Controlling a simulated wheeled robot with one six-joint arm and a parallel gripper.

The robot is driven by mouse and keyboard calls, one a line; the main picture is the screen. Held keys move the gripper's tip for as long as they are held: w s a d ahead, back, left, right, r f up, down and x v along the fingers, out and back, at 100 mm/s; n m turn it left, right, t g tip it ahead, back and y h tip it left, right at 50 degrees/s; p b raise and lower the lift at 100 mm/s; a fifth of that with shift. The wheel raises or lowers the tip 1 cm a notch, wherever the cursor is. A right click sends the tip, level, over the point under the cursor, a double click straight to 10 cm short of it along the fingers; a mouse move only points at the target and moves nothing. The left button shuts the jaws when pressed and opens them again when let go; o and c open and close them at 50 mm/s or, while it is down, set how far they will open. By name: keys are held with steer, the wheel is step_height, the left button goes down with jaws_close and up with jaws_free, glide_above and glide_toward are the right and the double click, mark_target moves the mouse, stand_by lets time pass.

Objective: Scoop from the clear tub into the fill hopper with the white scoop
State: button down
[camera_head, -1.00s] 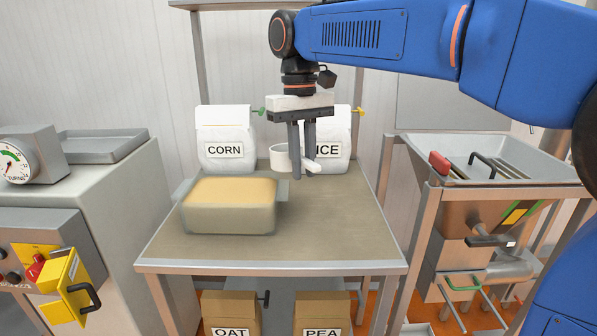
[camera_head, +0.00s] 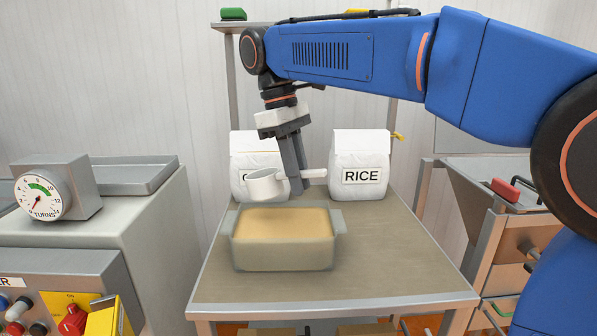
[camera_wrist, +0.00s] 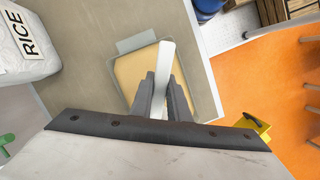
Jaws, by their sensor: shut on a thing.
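My gripper (camera_head: 293,177) is shut on the handle of the white scoop (camera_head: 263,186). The scoop's cup is on the left of the jaws and looks slightly tilted; what is in it cannot be seen. The clear tub (camera_head: 284,258) stands on the table, filled with a tan, grainy material. The scoop is above the tub's back edge, apart from it. In the wrist view the white handle (camera_wrist: 166,58) runs between the fingers, with the tub (camera_wrist: 207,85) behind it.
White bags stand at the back of the table (camera_head: 400,270), one marked RICE (camera_head: 361,165), the other (camera_head: 252,150) partly hidden by the scoop. A dial gauge (camera_head: 42,195) sits on the grey machine at left. The table's right side is clear.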

steer(key=shift+w+a+f, duration=0.1)
steer(key=shift+a+f, duration=0.05)
steer(key=shift+f, duration=5)
steer(key=shift+w+a+f, duration=0.4)
steer(key=shift+a+f, duration=0.2)
steer(key=shift+a, duration=0.05)
steer(key=shift+r, duration=0.1)
step_height(320, 180, up, 9)
steer(key=t+y, duration=0.1)
steer(key=shift+s+d+y, duration=0.25)
steer(key=shift+d+y, duration=0.15)
steer(key=shift+d, duration=0.05)
